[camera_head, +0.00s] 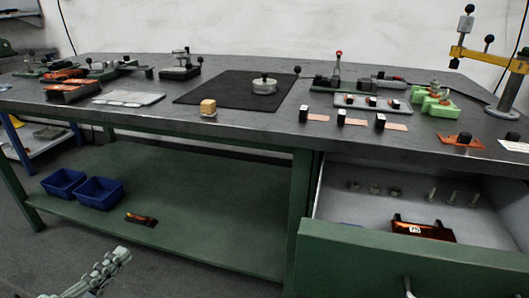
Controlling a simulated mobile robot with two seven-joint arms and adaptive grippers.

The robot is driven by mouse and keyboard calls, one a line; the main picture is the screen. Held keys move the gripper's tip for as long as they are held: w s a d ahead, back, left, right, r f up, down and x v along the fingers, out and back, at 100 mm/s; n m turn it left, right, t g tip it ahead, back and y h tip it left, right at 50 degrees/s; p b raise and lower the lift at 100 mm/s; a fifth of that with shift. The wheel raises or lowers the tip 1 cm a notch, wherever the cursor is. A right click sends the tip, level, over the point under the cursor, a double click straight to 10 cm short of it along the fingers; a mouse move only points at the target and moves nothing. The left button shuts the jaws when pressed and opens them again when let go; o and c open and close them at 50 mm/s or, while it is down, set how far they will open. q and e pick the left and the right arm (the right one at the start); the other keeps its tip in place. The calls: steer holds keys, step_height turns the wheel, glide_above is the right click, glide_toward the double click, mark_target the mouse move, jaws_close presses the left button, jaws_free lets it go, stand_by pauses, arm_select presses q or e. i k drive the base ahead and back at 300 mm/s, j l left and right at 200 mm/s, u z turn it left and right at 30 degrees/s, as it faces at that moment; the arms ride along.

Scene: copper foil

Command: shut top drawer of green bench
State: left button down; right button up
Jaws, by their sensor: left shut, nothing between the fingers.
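The green bench (302,190) has a grey metal top. Its top drawer, on the right side, stands pulled out, showing a pale inside and a green front panel (400,258). A metal handle (408,288) on that front is cut off by the lower edge of the view. In the drawer lie a dark orange-labelled box (422,230) and several small pale pegs and cups. My left gripper (121,254) is low at the bottom left, in front of the bench's lower shelf, far from the drawer. It is shut and empty. My right gripper is not in view.
The lower shelf (200,215) holds two blue bins (97,191) and a small orange-black item (142,219). Grey floor lies open at the front left.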

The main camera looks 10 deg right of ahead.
mark_target(489, 258)
steer(key=k+l+u, duration=0.15)
steer(key=u, duration=0.3)
steer(key=k+u, duration=0.25)
steer(key=u, duration=0.2)
steer(key=k+z, duration=0.15)
steer(key=z, duration=0.25)
steer(key=k+l+z, duration=0.1)
steer(key=z, duration=0.25)
steer(key=k+l+z, duration=0.15)
steer(key=z, duration=0.25)
steer(key=k+z, duration=0.1)
steer(key=z, duration=0.25)
steer(key=l+z, duration=0.1)
steer(key=z, duration=0.3)
steer(key=k+l+z, duration=0.15)
steer(key=z, duration=0.2)
